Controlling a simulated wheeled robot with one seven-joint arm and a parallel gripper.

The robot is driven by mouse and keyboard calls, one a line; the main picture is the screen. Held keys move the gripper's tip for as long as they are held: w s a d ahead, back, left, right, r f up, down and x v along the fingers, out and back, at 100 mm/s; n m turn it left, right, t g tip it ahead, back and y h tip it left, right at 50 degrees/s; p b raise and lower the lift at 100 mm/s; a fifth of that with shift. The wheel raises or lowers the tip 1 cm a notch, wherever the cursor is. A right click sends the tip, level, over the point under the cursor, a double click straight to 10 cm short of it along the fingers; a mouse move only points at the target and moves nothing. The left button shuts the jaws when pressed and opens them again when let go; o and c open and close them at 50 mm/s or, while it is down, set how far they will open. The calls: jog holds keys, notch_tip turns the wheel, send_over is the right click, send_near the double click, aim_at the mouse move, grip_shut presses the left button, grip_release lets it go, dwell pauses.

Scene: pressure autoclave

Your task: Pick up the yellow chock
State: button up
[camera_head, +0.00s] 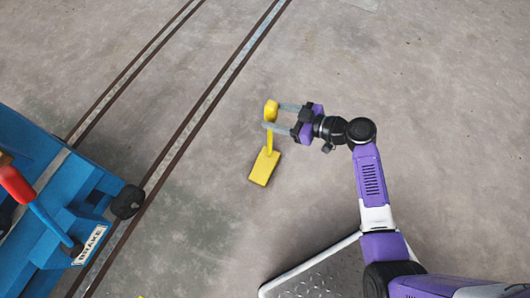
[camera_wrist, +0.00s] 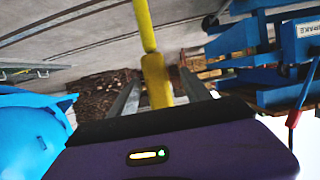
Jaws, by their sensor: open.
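The yellow chock (camera_head: 264,167) has a flat block on the concrete floor and a thin post rising to a rounded yellow end beside my fingers. My gripper (camera_head: 274,117) is open, its two grey fingers pointing left at the upper part of the post. In the wrist view, the yellow post (camera_wrist: 155,75) runs down from the top edge between the two spread fingers. I cannot tell whether either finger touches it. The block is not clearly visible in the wrist view.
A blue cart (camera_head: 62,185) with a red-tipped lever (camera_head: 17,185) and a BRAKE label stands at left. Rails (camera_head: 190,130) cross the floor beside it. A metal tread plate (camera_head: 325,277) lies at bottom centre. Bare floor surrounds the chock.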

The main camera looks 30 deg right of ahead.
jog(key=b+x, duration=0.2)
jog(key=x, duration=0.3)
jog(key=shift+w+d+f, duration=0.1)
jog(key=shift+w+f, duration=0.05)
jog(key=shift+f, duration=0.1)
grip_shut()
dwell(0.5)
dwell(0.6)
jog(key=shift+r, duration=0.2)
